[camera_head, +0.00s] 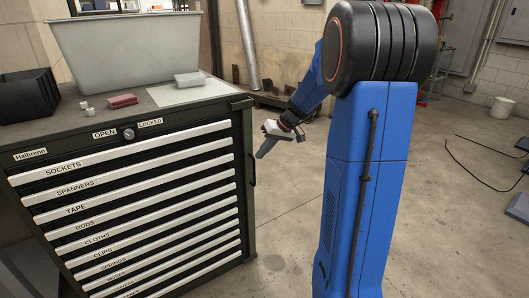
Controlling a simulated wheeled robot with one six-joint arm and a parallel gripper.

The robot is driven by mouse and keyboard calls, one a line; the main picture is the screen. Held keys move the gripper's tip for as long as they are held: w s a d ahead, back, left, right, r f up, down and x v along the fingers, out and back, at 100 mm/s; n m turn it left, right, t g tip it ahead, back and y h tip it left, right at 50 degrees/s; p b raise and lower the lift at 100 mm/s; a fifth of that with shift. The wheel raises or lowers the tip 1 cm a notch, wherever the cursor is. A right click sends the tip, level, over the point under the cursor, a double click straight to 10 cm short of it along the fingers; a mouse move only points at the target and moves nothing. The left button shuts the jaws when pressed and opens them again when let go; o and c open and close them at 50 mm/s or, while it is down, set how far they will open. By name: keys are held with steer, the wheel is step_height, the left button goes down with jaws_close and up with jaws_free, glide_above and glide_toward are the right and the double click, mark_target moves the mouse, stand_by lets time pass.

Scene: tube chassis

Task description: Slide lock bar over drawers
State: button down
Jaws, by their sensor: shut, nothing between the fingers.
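A dark green tool cabinet (22,170) stands at the left with several white-fronted drawers (140,171), labelled from SOCKETS downward. All the drawers look shut. A round lock knob (128,134) sits above them between the OPEN and LOCKED labels. A dark upright strip with a small handle (252,170) runs along the cabinet's right front edge; it looks like the lock bar, but I cannot tell it clearly from the frame. My gripper (261,154) is shut and empty, pointing down and left, just right of the cabinet's upper right corner. I cannot tell its depth from the handle.
On the cabinet top are a grey bin (128,50), a black bin (27,97), a red block (122,101) and a light grey block (189,79). Black cables (480,172) lie on the floor at far right.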

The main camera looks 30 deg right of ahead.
steer(key=shift+s+a, duration=0.1)
steer(key=shift+a, duration=1.85)
